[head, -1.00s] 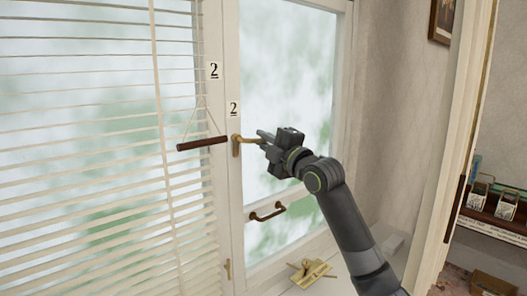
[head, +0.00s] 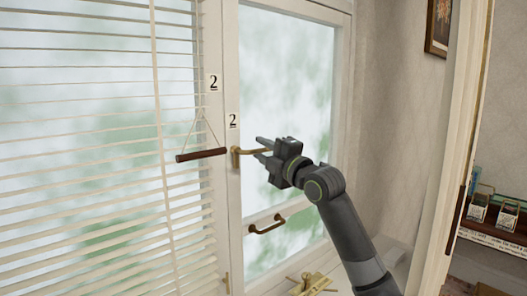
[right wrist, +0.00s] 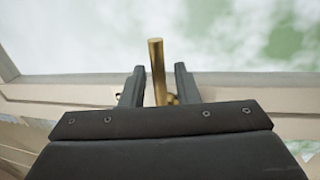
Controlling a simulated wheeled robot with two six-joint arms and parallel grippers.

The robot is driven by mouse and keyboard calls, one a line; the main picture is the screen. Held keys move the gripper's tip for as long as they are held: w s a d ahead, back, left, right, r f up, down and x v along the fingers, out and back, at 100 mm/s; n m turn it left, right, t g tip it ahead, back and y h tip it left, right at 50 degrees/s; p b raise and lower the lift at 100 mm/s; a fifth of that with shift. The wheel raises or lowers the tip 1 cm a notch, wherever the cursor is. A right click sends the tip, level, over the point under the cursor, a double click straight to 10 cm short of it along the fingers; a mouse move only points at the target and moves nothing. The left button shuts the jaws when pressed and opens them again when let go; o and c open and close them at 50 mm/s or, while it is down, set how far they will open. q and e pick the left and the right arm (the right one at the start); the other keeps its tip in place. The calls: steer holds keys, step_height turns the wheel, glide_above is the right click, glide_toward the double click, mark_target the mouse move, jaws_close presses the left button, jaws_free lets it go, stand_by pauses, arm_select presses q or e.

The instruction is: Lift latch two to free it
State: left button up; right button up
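Latch two is a brass lever handle (head: 236,155) on the white window frame, below a label "2" (head: 233,121). Its lever points right, roughly level. My right gripper (head: 263,149) is at the lever's free end, with its fingers apart above and below it. In the right wrist view the brass lever (right wrist: 157,72) stands between the two open fingers (right wrist: 157,86), with a gap on both sides. My left gripper is not in view.
A dark wooden bar (head: 200,155) hangs on cords in front of the blinds (head: 90,190), just left of the latch. A bronze pull handle (head: 267,224) is on the window below. A brass object (head: 313,284) lies on the sill. Shelves stand at the right.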

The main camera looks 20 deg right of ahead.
steer(key=b+v, duration=0.5)
steer(key=v, duration=1.2)
steer(key=shift+s+b, duration=0.25)
steer(key=shift+b, duration=0.15)
